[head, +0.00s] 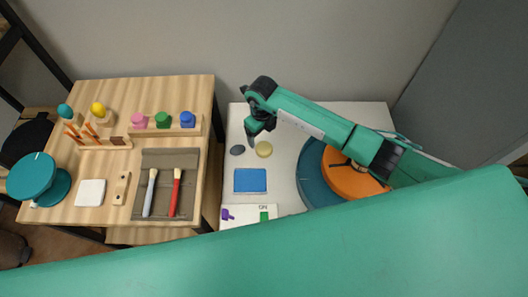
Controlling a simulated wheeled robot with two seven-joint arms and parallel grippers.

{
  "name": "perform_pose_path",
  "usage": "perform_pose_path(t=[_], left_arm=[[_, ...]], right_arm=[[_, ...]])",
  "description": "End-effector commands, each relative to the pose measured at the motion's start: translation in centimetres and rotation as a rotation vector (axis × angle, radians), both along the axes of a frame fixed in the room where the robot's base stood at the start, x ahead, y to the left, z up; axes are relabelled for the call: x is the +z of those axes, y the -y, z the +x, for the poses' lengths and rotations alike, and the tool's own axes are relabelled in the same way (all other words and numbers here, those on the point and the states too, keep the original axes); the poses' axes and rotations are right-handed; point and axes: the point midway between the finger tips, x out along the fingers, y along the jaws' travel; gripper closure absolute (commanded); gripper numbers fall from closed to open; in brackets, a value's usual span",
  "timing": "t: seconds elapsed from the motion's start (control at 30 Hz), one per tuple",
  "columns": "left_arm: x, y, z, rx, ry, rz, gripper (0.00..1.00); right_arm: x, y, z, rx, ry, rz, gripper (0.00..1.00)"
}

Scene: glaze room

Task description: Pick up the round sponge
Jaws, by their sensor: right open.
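The round sponge (264,149) is a small pale-yellow disc lying flat on the white table. My right gripper (251,138) reaches in from the right and is open, pointing down just to the left of and behind the sponge. Its fingers look empty, and the sponge lies outside them. How high the fingertips are above the table is hard to tell. My left gripper is not in view.
A dark oval piece (237,149) lies left of the sponge, and a blue rectangular pad (250,180) lies in front. A teal wheel with an orange disc (350,180) stands right. A wooden table (100,215) with brushes and colored jars is left.

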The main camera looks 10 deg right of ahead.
Motion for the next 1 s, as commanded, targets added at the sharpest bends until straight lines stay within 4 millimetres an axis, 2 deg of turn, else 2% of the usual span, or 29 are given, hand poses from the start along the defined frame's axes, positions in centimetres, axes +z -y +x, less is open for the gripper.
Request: perform_pose_path(t=[0.03, 0.1, 0.37, 0.63, 0.73, 0.97, 1.0], left_arm=[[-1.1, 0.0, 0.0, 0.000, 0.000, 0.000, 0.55], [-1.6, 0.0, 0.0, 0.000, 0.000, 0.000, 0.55], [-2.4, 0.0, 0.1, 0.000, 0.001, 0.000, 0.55], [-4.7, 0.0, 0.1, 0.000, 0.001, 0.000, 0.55], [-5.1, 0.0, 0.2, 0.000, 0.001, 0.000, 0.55], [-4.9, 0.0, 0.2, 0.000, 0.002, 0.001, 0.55], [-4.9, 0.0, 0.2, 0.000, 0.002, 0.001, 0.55]], right_arm=[[-1.4, 0.0, -0.1, -0.001, -0.001, 0.002, 0.20], [-2.3, 0.0, 0.0, -0.002, -0.001, 0.001, 0.20], [-3.7, 0.1, -0.2, 0.000, -0.001, 0.002, 0.20], [-7.5, 0.4, -0.6, -0.001, 0.000, 0.002, 0.20], [-8.0, 0.5, -0.6, -0.001, 0.000, 0.002, 0.20], [-7.9, 0.5, -0.5, 0.000, 0.000, 0.001, 0.20], [-7.9, 0.5, -0.5, 0.000, 0.000, 0.001, 0.28]])
